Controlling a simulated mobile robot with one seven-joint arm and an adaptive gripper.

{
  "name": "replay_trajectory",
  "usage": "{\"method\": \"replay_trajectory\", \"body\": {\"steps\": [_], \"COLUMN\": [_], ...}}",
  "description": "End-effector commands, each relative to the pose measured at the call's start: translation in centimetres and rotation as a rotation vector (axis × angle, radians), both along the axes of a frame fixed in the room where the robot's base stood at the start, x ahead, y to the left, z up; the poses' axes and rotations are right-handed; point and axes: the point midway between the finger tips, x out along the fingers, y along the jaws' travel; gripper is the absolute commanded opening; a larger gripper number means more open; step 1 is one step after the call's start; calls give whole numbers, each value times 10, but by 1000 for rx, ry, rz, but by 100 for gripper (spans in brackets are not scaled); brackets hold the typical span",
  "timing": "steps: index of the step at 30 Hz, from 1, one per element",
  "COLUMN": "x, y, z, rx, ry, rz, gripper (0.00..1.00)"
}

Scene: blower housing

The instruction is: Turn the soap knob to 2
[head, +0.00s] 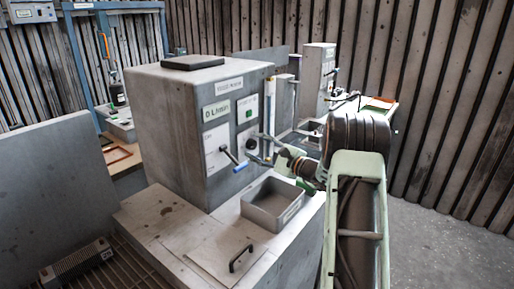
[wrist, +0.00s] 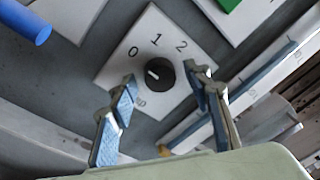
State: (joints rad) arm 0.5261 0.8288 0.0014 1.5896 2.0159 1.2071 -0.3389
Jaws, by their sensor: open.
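The soap knob (wrist: 160,74) is a small round black dial with a white mark, on a white plate (wrist: 142,38) printed 0, 1 and 2. Its white mark points left, on the side of the 0, away from the 2. In the head view the knob (head: 251,144) is on the front of a grey box. My gripper (wrist: 163,78) is open, with one finger on each side of the knob in the wrist view. Whether the fingers touch it I cannot tell. My gripper (head: 261,148) reaches the box front from the right in the head view.
A blue-tipped lever (head: 240,166) sticks out left of the knob. A green button (head: 249,114) is above it, and an upright gauge strip (head: 271,100) stands to the right. An open grey tray (head: 272,205) lies below on the ledge.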

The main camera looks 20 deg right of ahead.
Motion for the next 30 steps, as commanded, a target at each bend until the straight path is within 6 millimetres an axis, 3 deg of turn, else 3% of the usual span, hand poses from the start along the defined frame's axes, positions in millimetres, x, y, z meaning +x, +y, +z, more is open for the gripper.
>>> {"method": "replay_trajectory", "body": {"steps": [2, 13, 23, 30], "x": [0, 0, -1, -1], "y": [0, 0, -1, -1], "z": [0, 0, 0, 0], "rx": [0, 0, 37, 160], "ry": [0, 0, 26, 107], "rz": [0, 0, -1, -3], "gripper": [45, 4, 3, 3]}}
